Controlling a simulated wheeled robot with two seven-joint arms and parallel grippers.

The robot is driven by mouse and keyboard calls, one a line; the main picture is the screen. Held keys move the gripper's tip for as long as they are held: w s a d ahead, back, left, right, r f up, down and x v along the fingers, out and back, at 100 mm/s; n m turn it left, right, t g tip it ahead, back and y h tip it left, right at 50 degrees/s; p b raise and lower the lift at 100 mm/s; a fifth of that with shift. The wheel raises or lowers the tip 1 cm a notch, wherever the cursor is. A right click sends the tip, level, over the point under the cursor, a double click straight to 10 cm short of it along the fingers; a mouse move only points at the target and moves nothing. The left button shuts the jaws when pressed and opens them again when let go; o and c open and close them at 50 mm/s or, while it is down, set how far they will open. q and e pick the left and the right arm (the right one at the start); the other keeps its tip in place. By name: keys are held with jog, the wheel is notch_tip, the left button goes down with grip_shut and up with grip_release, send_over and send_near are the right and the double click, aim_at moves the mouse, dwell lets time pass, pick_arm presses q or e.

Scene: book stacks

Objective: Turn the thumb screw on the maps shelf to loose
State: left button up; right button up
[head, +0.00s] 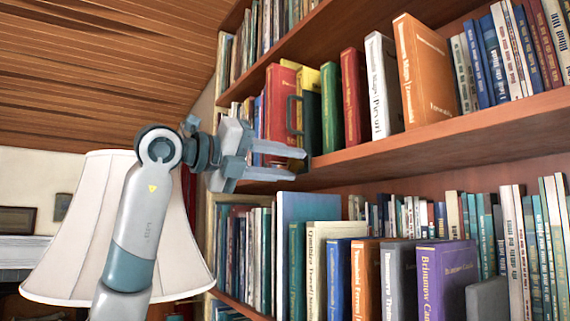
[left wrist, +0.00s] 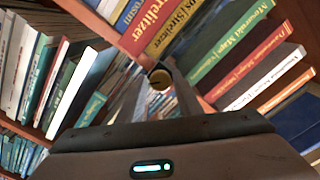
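My left gripper (head: 299,165) is at the left end of the maps shelf (head: 450,139), by its front edge. Its two fingers are spread apart and point right. In the left wrist view a small round brass-coloured thumb screw (left wrist: 160,78) with a dark rim shows ahead of the gripper, near the shelf edge below the books. In the head view the screw is mostly hidden by the fingers, and I cannot tell if they touch it. Its setting cannot be read. My right gripper is in neither view.
Red (head: 281,103), yellow, green and other books stand on the maps shelf, with a dark upright handle-like frame (head: 291,114) in front. Full rows of books lie above and below. A white lampshade (head: 75,230) stands behind my left arm.

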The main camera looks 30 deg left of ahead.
pick_arm(q)
jog(key=shift+o, duration=0.9)
jog(key=shift+s+a+b, duration=0.25)
jog(key=shift+s+b, duration=0.05)
jog(key=shift+s, duration=0.2)
jog(key=b+v, duration=0.4)
jog(key=v, duration=1.2)
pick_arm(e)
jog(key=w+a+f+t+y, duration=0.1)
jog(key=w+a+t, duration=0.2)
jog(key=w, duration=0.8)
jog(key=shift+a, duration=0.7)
pick_arm(q)
jog(key=shift+s, duration=0.15)
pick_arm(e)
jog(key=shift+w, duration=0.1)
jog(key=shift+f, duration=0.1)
